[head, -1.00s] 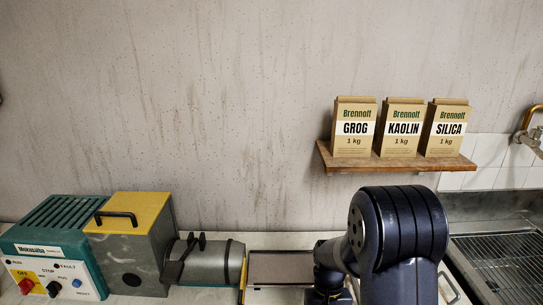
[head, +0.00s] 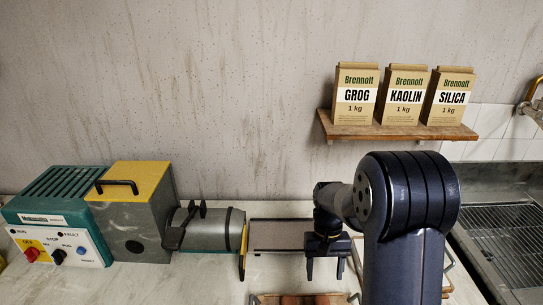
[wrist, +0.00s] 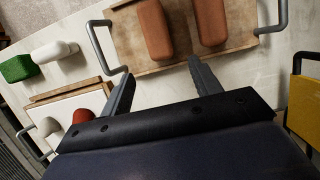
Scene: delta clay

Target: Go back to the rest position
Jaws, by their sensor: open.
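My gripper (head: 325,270) hangs pointing down in the head view, in front of the grey tray by the machine. Its two fingers are apart with nothing between them; they also show in the wrist view (wrist: 163,85). In the wrist view they reach toward the near edge of a wooden board (wrist: 188,58) with metal handles. Two red-brown clay blocks lie on it, one left (wrist: 155,30) and one right (wrist: 210,22). The board's far part is cut off by the frame.
A machine (head: 130,215) with a grey barrel stands on the counter at left, a grey tray (head: 280,235) at its outlet. Bags stand on a wall shelf (head: 400,132); a sink (head: 505,250) is at right. The wrist view shows another tray (wrist: 75,97) and green (wrist: 18,68) and white (wrist: 55,51) objects.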

